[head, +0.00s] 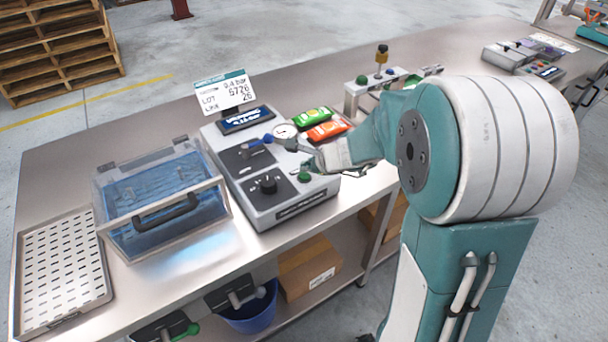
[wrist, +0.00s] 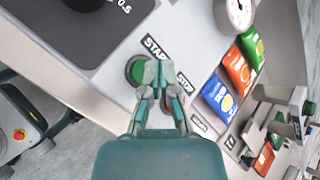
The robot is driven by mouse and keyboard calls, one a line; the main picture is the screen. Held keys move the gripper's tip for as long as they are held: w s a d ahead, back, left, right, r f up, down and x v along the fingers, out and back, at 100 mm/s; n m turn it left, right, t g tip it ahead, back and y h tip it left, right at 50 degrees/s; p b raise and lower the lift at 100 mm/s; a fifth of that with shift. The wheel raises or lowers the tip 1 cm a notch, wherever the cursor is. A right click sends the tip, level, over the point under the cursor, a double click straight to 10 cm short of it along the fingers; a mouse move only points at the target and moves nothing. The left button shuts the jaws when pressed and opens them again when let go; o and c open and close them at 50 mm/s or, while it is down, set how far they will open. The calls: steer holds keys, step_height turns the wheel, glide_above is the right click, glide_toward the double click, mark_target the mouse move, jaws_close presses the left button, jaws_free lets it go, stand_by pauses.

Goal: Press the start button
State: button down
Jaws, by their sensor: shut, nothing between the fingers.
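The green start button (wrist: 136,70) sits on the grey control box beside its START label (wrist: 154,47). It also shows in the head view (head: 304,176) near the box's front right. My gripper (wrist: 158,76) is shut and empty, pointing down at the panel. In the wrist view its fingertips overlap the right edge of the green button; I cannot tell whether they touch it. In the head view my gripper (head: 310,164) is just behind the button. A red button (wrist: 174,98) by the STOP label is partly hidden by the fingers.
The control box (head: 284,207) carries a black knob (head: 267,184), a gauge (head: 285,130) and a display (head: 225,92). Orange and green packets (head: 328,130) lie behind my gripper. A clear blue-tinted bin (head: 160,200) and perforated tray (head: 60,270) stand on the left.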

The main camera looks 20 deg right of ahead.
mark_target(306, 176)
steer(key=shift+r, duration=0.1)
steer(key=shift+r, duration=2.45)
steer(key=s+a+r+n+g, duration=0.1)
steer(key=s+a+r+n, duration=0.15)
steer(key=s+n, duration=0.4)
steer(key=s+a+r+n+g, duration=0.1)
steer(key=s+a+r+n, duration=0.1)
steer(key=s+r+n, duration=0.4)
steer(key=s+d+n+h, duration=0.2)
steer(key=s+n, duration=0.2)
steer(key=s, duration=0.3)
steer(key=s+d+f+n+h, duration=0.1)
steer(key=s+d+n+h, duration=0.1)
steer(key=s+n, duration=0.2)
steer(key=s, duration=0.3)
steer(key=shift+s+h, duration=0.3)
steer(key=shift+s, duration=0.1)
